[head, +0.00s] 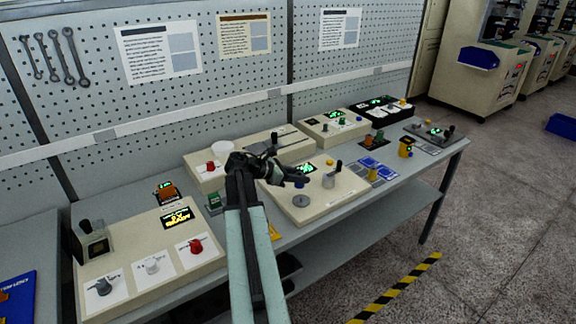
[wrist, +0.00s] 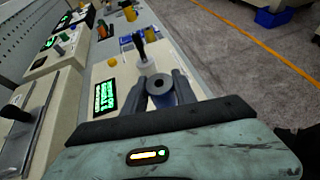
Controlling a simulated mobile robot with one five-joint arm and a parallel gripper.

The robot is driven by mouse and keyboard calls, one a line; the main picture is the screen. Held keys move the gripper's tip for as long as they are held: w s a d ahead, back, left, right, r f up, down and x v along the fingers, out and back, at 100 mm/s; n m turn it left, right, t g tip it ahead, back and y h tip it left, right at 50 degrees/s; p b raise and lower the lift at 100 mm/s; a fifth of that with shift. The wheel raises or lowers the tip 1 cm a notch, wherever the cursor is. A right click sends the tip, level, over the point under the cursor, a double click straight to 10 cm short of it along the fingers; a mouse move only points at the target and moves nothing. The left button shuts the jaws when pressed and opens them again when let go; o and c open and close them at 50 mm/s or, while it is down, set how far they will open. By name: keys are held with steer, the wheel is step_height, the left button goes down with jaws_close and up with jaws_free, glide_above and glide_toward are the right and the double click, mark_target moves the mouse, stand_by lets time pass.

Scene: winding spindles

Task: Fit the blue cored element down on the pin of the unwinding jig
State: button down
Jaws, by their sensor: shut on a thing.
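My gripper (head: 294,178) is over the cream panel box (head: 322,206) in the middle of the bench. In the wrist view my gripper (wrist: 162,88) is shut on the blue cored element (wrist: 160,90), a short cylinder with a dark central hole facing the camera. A bit of the blue element (head: 300,184) shows below the fingertips in the head view. A grey round disc (head: 301,201) lies on the panel just below it in the picture. A pale cylinder (head: 328,181) stands to its right. I cannot make out which part is the jig's pin.
A black lever (head: 338,167) stands beside the pale cylinder; it also shows in the wrist view (wrist: 150,34). A green-lit display (wrist: 104,97) is left of the fingers. Blue and yellow parts (head: 372,168) lie right of the panel. Other control boxes stand behind.

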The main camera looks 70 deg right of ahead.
steer(key=shift+w, duration=0.15)
steer(key=shift+s, duration=0.2)
steer(key=r+p, duration=0.3)
steer(key=shift+s+r, duration=0.2)
steer(key=shift+s, duration=0.2)
steer(key=shift+f, duration=0.3)
steer(key=b, duration=0.6)
glide_above(301, 198)
step_height(301, 198, down, 6)
steer(key=shift+r, duration=0.1)
steer(key=shift+f+b, duration=1.75)
steer(key=shift+b, duration=0.05)
steer(key=c, duration=0.9)
jaws_free()
